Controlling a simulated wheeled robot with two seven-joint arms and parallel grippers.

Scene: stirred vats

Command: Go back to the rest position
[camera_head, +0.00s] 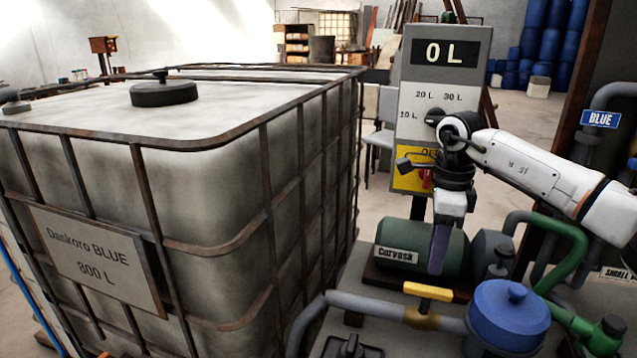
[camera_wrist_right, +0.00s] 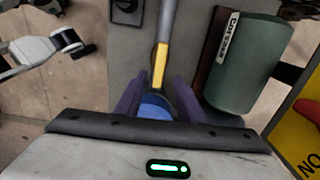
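My right arm comes in from the right, and its gripper (camera_head: 438,262) points down in front of the green Carvosk pump (camera_head: 398,246), above the pipe. In the right wrist view the two purple fingers of the right gripper (camera_wrist_right: 158,82) stand apart. A yellow valve handle (camera_wrist_right: 160,66) and a blue cap (camera_wrist_right: 153,104) show between and beyond them. Nothing is held between them. My left gripper is in neither view.
The dosing panel (camera_head: 437,80) reading 0 L stands behind my right wrist. A blue-lidded housing (camera_head: 508,312) and green pipes (camera_head: 563,238) lie close to the right.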

